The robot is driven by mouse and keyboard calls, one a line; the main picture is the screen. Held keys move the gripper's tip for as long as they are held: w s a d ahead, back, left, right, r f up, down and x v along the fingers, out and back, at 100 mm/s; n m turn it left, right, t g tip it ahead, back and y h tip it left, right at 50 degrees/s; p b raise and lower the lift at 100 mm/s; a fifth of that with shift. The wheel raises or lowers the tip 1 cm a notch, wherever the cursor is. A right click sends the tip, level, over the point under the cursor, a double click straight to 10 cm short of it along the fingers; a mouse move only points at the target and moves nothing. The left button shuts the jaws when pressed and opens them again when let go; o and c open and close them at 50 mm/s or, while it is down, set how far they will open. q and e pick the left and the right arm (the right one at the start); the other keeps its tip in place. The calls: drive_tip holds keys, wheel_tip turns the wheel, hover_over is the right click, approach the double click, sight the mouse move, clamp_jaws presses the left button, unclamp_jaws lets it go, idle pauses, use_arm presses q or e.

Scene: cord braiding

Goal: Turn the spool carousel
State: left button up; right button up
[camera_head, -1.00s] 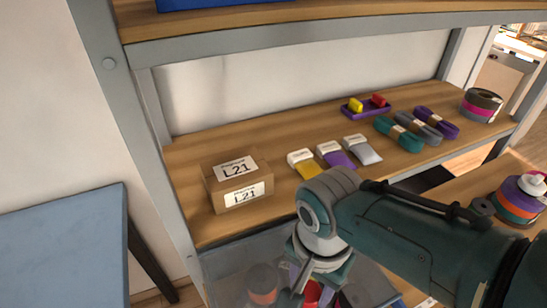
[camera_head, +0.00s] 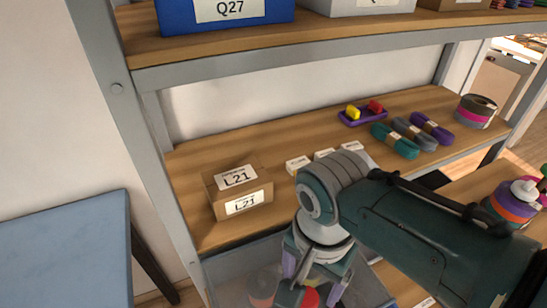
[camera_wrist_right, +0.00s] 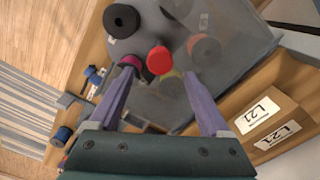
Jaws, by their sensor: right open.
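A black spool (camera_wrist_right: 121,20) and a grey spool (camera_wrist_right: 204,50) are around the knob. My right gripper (camera_wrist_right: 160,72) is open, its two purple fingers reaching to either side of the red knob. I cannot tell whether they touch it. In the head view the right gripper (camera_head: 308,284) points down at the red knob (camera_head: 309,298), partly hidden at the bottom edge. My left gripper is not in view.
A cardboard box marked L21 (camera_head: 237,190) stands on the shelf behind. A blue bin (camera_head: 226,14) is on the shelf above. A blue panel (camera_head: 62,245) is at left.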

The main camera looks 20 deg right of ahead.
use_arm(q)
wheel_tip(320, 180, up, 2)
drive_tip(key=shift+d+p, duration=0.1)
drive_tip(key=shift+p, duration=0.4)
use_arm(e)
wheel_tip(320, 180, up, 5)
drive_tip(key=shift+r, duration=0.1)
